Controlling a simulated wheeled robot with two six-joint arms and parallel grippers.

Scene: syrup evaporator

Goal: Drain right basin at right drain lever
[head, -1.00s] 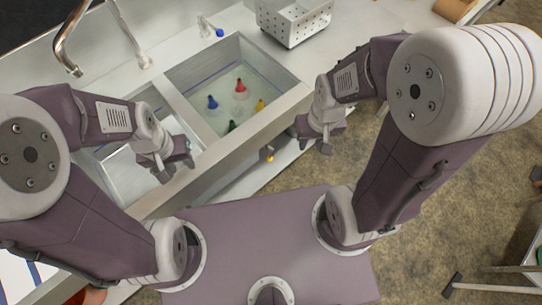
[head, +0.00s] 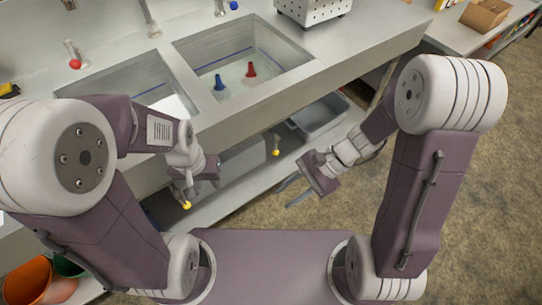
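The right basin (head: 284,57) is a steel sink basin with shallow liquid in it. A blue cone-shaped piece (head: 220,83) and a red one (head: 251,70) stand inside. A yellow-knobbed drain lever (head: 276,152) hangs below its front edge. A second yellow knob (head: 186,205) shows below the left basin (head: 100,84). My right gripper (head: 287,193) is open and empty, lower than the right lever and apart from it. My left gripper (head: 190,194) is beside the left knob in the picture; its fingers are too hidden to judge.
A grey tub (head: 320,120) sits on the shelf below the counter, right of the lever. A white perforated basket (head: 312,8) stands on the counter. A cardboard box (head: 484,15) is at the far right. The floor at right is clear.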

